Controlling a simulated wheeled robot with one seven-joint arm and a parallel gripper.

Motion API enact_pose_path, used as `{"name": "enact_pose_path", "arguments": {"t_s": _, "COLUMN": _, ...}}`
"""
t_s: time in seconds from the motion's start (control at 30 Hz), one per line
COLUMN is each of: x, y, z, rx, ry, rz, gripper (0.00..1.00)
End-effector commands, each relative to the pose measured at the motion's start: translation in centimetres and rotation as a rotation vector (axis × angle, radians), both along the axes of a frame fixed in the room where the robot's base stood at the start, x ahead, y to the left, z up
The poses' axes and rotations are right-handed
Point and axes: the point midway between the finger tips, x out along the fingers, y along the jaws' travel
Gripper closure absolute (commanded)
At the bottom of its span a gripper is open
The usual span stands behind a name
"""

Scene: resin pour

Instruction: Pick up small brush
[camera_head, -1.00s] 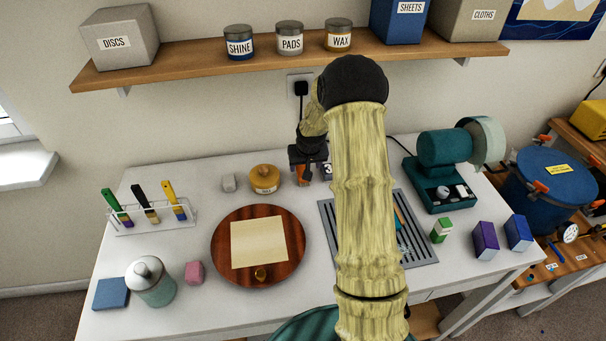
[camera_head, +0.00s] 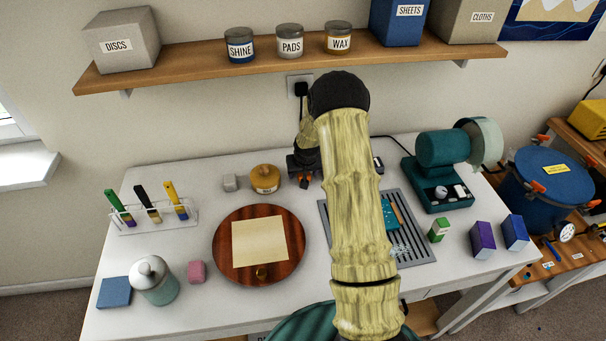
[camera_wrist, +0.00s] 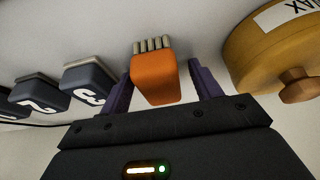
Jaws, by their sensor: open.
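A small orange block with a row of short metal bristles (camera_wrist: 154,80), which looks like a small brush, stands between my fingers in the wrist view. My gripper (camera_wrist: 159,70) is open, with one purple finger on each side of the block. I cannot tell whether either finger touches it. In the head view my gripper (camera_head: 304,172) is low over the back of the table, just right of the yellow wax pot (camera_head: 265,180). Three longer brushes, green (camera_head: 120,208), black (camera_head: 148,204) and yellow (camera_head: 175,200), stand in a clear rack (camera_head: 154,219) at the left.
The yellow wax pot with a wooden knob (camera_wrist: 285,45) is close on the right in the wrist view. Dark numbered blocks, 3 (camera_wrist: 88,82) and 2 (camera_wrist: 40,98), stand on the left. A round wooden board (camera_head: 225,262) and a slotted grey tray (camera_head: 420,250) lie in front.

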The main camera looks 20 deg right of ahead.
Motion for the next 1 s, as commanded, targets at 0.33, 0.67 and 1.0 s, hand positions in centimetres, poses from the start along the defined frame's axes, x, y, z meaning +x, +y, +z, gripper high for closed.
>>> {"name": "enact_pose_path", "arguments": {"t_s": 0.33, "x": 0.0, "y": 0.0, "z": 0.0, "rx": 0.0, "ry": 0.0, "rz": 0.0, "gripper": 0.74}}
{"name": "enact_pose_path", "arguments": {"t_s": 0.67, "x": 0.0, "y": 0.0, "z": 0.1, "rx": 0.0, "ry": -0.001, "rz": 0.0, "gripper": 0.85}}
{"name": "enact_pose_path", "arguments": {"t_s": 1.0, "x": 0.1, "y": -0.1, "z": 4.0, "rx": 0.0, "ry": -0.006, "rz": -0.002, "gripper": 0.85}}
